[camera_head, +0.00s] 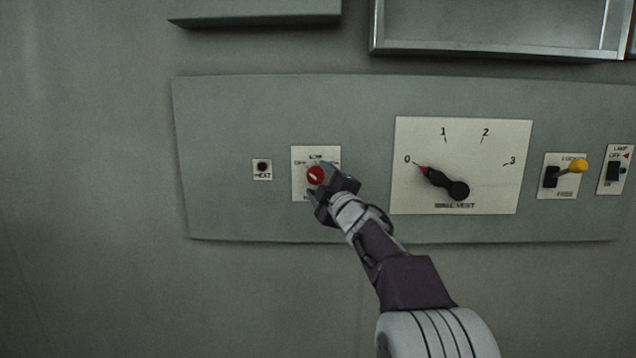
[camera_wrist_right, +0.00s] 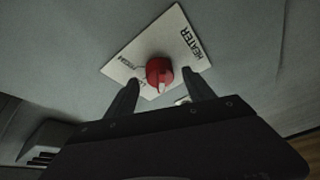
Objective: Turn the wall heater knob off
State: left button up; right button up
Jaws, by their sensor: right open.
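The wall heater knob is a red round knob (camera_head: 316,175) with a white pointer mark, on a small white plate (camera_head: 299,190) with OFF lettering at its upper left. In the right wrist view the red knob (camera_wrist_right: 159,73) sits on the white plate (camera_wrist_right: 178,42), which reads HEATER. My right gripper (camera_head: 318,180) is at the knob in the head view, partly covering the plate. In the right wrist view my right gripper (camera_wrist_right: 160,88) is open, one finger to each side of the knob; contact cannot be told. My left gripper is not in view.
The grey panel (camera_head: 230,110) also holds a HEAT indicator (camera_head: 262,168), a wall vent dial (camera_head: 460,140) with its pointer near 0, a yellow-tipped lever (camera_head: 578,166) and a lamp switch (camera_head: 615,170). A metal-framed box (camera_head: 500,48) is above. The wall at left is bare.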

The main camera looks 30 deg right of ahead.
jog(key=s+a+f+b, duration=0.1)
jog(key=s, duration=0.6)
jog(key=shift+s+a+b, duration=0.15)
jog(key=shift+s+b, duration=0.15)
jog(key=shift+b, duration=0.05)
jog(key=shift+w, duration=0.15)
